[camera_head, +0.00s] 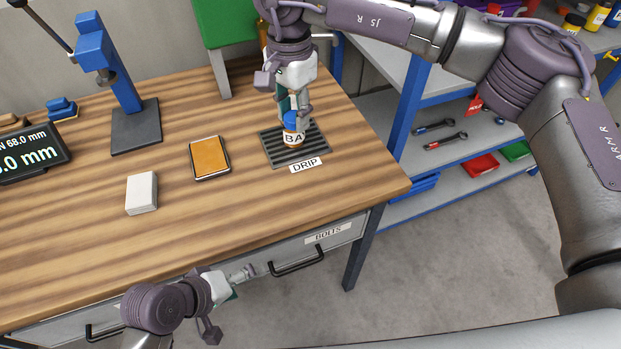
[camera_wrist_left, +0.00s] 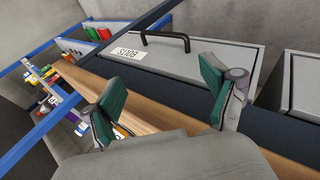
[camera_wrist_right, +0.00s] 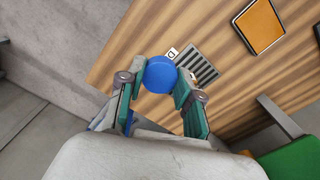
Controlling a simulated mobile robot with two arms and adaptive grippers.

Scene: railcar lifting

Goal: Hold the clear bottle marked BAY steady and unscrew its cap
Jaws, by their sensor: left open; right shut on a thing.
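The clear bottle (camera_head: 293,137) stands upright on the dark slatted drip tray (camera_head: 272,150); the visible part of its label reads "BA". Its blue cap (camera_head: 291,117) is at the top, and it also shows in the right wrist view (camera_wrist_right: 160,74), hiding most of the bottle there. My right gripper (camera_head: 296,110) comes down from above and is shut on the cap, one finger on each side. My left gripper (camera_head: 240,281) is open and empty, low in front of the table by the drawers, well apart from the bottle.
A "DRIP" label (camera_head: 305,165) lies at the tray's front. An orange-faced pad (camera_head: 210,158), a white block (camera_head: 142,193) and a blue press stand (camera_head: 95,45) are further left. The BOLTS drawer (camera_head: 316,243) is shut below the table edge. Shelves with tools (camera_head: 440,132) stand right.

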